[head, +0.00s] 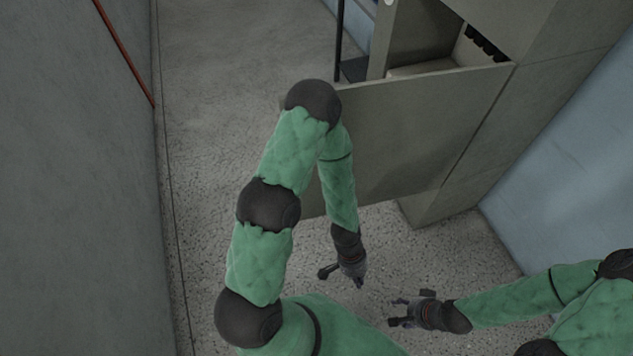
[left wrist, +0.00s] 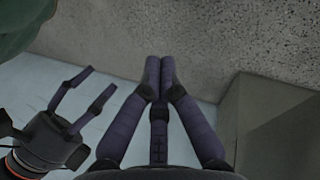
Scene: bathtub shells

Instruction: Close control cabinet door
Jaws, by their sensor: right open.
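The control cabinet door (head: 420,130) is a flat grey panel standing open, swung out from the cabinet (head: 560,45) at the upper right. The cabinet's opening shows above the panel's top edge. My left arm crosses in front of the door's free edge and hides part of it. My left gripper (head: 342,275) hangs below and in front of the door, over the floor. In the left wrist view its fingertips (left wrist: 160,62) meet with nothing between them. My right gripper (head: 402,311) is open and empty, lower and to the right; it also shows in the left wrist view (left wrist: 85,92).
A grey wall (head: 75,180) runs along the left. A pale blue wall (head: 570,160) is at the right. Speckled floor (head: 230,90) is clear between the left wall and the door. A dark thin post (head: 339,40) stands beyond the door.

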